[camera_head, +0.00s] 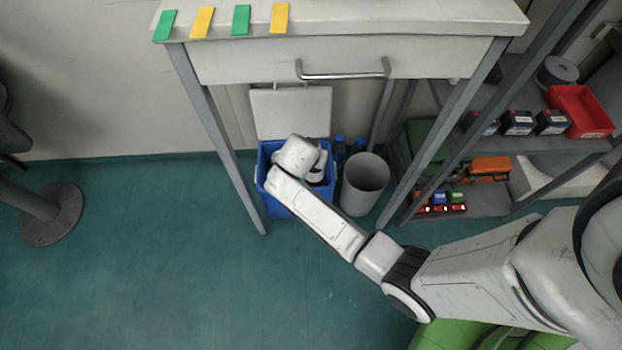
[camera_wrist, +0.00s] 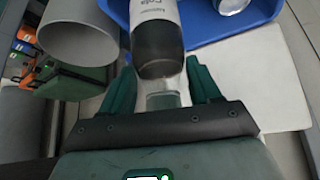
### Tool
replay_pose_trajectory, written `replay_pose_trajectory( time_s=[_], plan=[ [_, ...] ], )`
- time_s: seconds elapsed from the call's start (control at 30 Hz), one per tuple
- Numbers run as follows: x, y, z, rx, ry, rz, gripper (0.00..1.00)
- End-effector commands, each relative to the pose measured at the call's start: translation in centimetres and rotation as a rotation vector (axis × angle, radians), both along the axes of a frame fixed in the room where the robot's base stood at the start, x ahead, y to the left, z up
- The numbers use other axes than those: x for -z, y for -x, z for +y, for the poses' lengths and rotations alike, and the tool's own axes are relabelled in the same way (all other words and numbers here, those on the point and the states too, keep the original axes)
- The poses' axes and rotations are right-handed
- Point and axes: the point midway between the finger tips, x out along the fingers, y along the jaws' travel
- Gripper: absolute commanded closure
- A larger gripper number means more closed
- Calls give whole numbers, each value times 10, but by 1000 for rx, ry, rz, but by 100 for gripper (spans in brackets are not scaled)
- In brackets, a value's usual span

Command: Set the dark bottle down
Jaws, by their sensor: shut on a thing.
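The dark bottle (camera_wrist: 157,48) with a white "Cola" label is between the fingers of my gripper (camera_wrist: 162,88) in the wrist view. My gripper is shut on its narrow neck end. The bottle body reaches over the rim of the blue box (camera_wrist: 205,24); I cannot tell whether its base touches anything. In the head view my wrist covers part of the blue box (camera_head: 277,206) and hides the fingers. A dark and white shape (camera_head: 317,168) beside my wrist, over the box, looks like the bottle.
A metal can (camera_wrist: 232,5) lies in the box. Its white lid (camera_head: 291,112) stands open behind. A grey bin (camera_head: 364,184) stands close right, with blue-capped bottles (camera_head: 338,146) behind. The table (camera_head: 340,22) and its legs overhang.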

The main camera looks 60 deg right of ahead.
Motion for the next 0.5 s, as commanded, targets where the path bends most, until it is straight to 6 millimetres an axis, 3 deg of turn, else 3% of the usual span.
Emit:
replay_pose_trajectory(
  time_s=[0.03,0.2,0.5],
  plan=[
    [16,-1,-1,0,2,-1,100],
    [49,-1,-1,0,2,-2,100],
    [69,-1,-1,-1,2,-4,100]
  ],
)
